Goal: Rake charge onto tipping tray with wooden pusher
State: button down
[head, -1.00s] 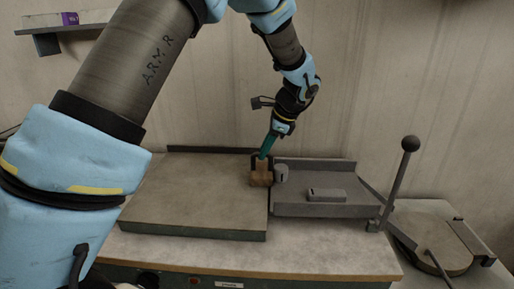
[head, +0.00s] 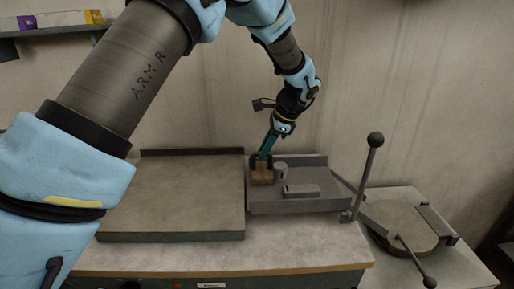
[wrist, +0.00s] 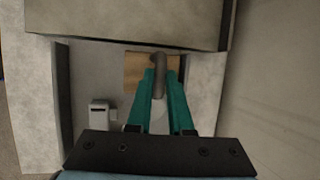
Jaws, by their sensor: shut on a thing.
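The wooden pusher (head: 262,173) stands at the left end of the grey tipping tray (head: 325,205). My gripper (head: 266,155) is shut on the pusher's handle, which shows between the green fingers (wrist: 158,95) in the wrist view. The pusher's wooden block also shows there (wrist: 139,72). A small grey cylinder (head: 281,171) stands on the tray just right of the pusher, close to or touching it. A flat grey block (head: 301,191) lies on the tray to the right and in front of the cylinder. It also shows in the wrist view (wrist: 102,116).
A wide flat plate (head: 175,195) with a back lip lies left of the tray and is bare. A lever with a black knob (head: 375,140) rises at the tray's right end. A round pan (head: 400,228) with a handle sits lower right. A wall shelf (head: 55,30) is upper left.

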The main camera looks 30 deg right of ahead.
jog(key=shift+s+d+p, duration=0.65)
jog(key=shift+s+d, duration=0.45)
jog(key=shift+d, duration=0.9)
jog(key=shift+w+a+r+p, duration=0.2)
jog(key=shift+a+r+p, duration=0.2)
jog(key=shift+r+p, duration=0.55)
jog(key=shift+w+a+r+p, duration=0.25)
jog(key=shift+a+r+p, duration=0.25)
jog(key=shift+r, duration=0.9)
jog(key=shift+w+a+r+p, duration=0.2)
jog(key=shift+a+r+p, duration=0.15)
jog(key=shift+r+p, duration=0.6)
jog(key=shift+r, duration=0.2)
